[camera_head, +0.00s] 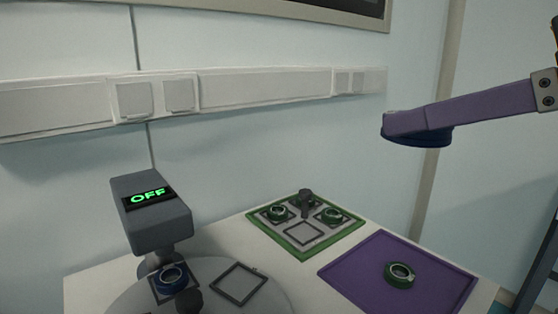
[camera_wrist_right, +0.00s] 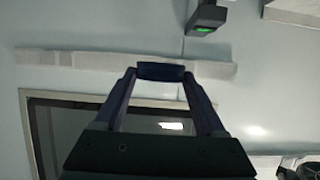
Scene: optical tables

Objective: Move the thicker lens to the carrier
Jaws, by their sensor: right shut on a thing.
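My right gripper (camera_head: 418,130) is high at the right of the head view, well above the table, and shut on a dark blue round lens (camera_head: 425,140). In the right wrist view the same lens (camera_wrist_right: 161,71) sits edge-on between the fingertips. Another blue ringed lens (camera_head: 172,277) sits in a square on the round grey platform (camera_head: 125,298). Two green ringed lenses (camera_head: 278,212) (camera_head: 331,215) sit on the green-edged tray (camera_head: 345,247); another green ringed lens (camera_head: 399,273) lies on the purple mat (camera_head: 360,284). Which object is the carrier is not clear. My left gripper is not in view.
A grey device (camera_head: 152,215) showing "OFF" stands over the platform. An empty square outline (camera_head: 238,283) is on the platform beside a dark knob (camera_head: 189,300). The tray has a dark post (camera_head: 306,201) and an empty square (camera_head: 304,234). A wall rail (camera_head: 265,90) runs behind.

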